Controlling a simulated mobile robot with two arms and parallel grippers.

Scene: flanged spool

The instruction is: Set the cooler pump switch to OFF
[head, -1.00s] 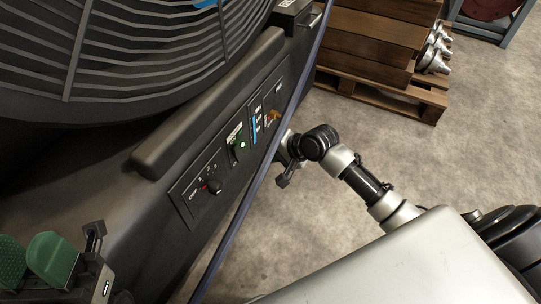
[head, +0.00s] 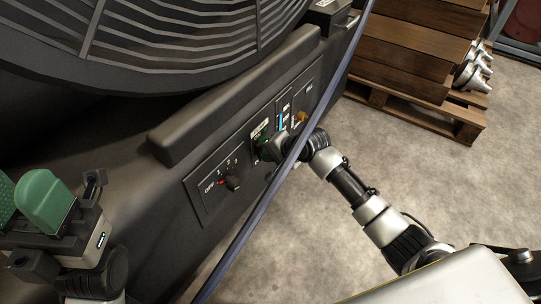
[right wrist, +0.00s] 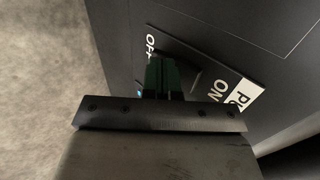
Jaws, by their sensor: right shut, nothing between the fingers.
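The pump switch sits on the dark control panel (head: 213,197), under a pale label (head: 260,130) in the head view. My right gripper (head: 265,147) is at it and covers most of it. In the right wrist view the shut green fingertips (right wrist: 163,74) are at the switch plate, between the OFF and ON words (right wrist: 216,88). A dark raised part shows just beside the tips; I cannot tell whether they touch it or which way the switch is set. My left gripper (head: 25,195) is open and empty at the lower left, away from the panel.
A rotary knob (head: 232,183) marked OFF, 1, 2, 3 is left of the switch. A yellow control (head: 302,117) is to its right. A dark blue bar (head: 247,232) crosses in front of the panel.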

